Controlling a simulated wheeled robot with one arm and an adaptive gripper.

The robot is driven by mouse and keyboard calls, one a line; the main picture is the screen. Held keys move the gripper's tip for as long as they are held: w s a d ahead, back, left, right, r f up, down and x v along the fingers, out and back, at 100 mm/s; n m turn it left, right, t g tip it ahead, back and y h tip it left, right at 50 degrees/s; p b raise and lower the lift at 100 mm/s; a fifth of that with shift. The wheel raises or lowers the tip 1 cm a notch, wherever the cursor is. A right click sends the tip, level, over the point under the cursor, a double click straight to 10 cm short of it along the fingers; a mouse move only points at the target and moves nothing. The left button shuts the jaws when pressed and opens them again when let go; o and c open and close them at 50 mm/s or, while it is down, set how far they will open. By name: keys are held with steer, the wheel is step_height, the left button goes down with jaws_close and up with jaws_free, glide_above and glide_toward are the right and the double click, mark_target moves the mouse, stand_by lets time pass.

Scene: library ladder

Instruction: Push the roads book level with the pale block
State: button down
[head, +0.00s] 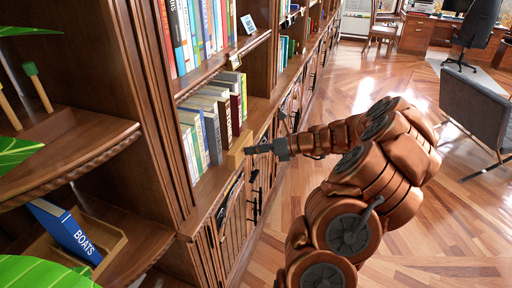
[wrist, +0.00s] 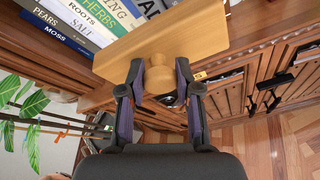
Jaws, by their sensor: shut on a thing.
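My gripper (wrist: 160,72) is shut on the round knob of a pale wooden board (wrist: 195,42). The board is held close in front of a row of book spines, and I cannot tell whether it touches them. In the head view my gripper (head: 252,149) is at the shelf front, with the pale board (head: 237,154) just left of it. I cannot tell whether this board is the pale block. No spine reading roads is legible; the board covers part of the row. Legible spines include the herbs book (wrist: 101,17), the salt book (wrist: 82,28) and the moss book (wrist: 57,39).
An upper shelf of books (head: 190,35) stands above this row. Below the shelf are cabinet doors with dark handles (wrist: 268,101). A blue boats book (head: 72,232) sits in a wooden box at lower left. Open floor (head: 440,225) lies to the right.

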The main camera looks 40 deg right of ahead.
mark_target(245, 145)
steer(key=shift+w+a+p, duration=0.4)
steer(key=shift+w+a, duration=0.1)
steer(key=shift+w, duration=0.3)
steer(key=shift+w+a+p, duration=0.4)
steer(key=shift+w+a, duration=0.1)
steer(key=shift+w, duration=0.3)
steer(key=shift+w+a+p, duration=0.4)
steer(key=shift+w+a, duration=0.1)
steer(key=shift+w, duration=0.3)
steer(key=shift+w+a+p, duration=0.35)
steer(key=shift+w+a, duration=0.2)
steer(key=shift+w, duration=0.35)
steer(key=shift+w+a+p, duration=0.35)
steer(key=shift+w+a, duration=0.15)
steer(key=shift+w, duration=0.35)
steer(key=shift+s+d+p, duration=0.5)
steer(key=shift+s+d, duration=0.05)
steer(key=shift+s, duration=0.3)
steer(key=shift+s+d+p, duration=0.45)
steer(key=shift+s+d, duration=0.05)
steer(key=shift+s, duration=0.35)
steer(key=shift+s+d+p, duration=0.5)
steer(key=shift+s+d, duration=0.05)
steer(key=shift+s, duration=0.3)
steer(key=shift+s+d, duration=0.25)
steer(key=shift+s, duration=0.2)
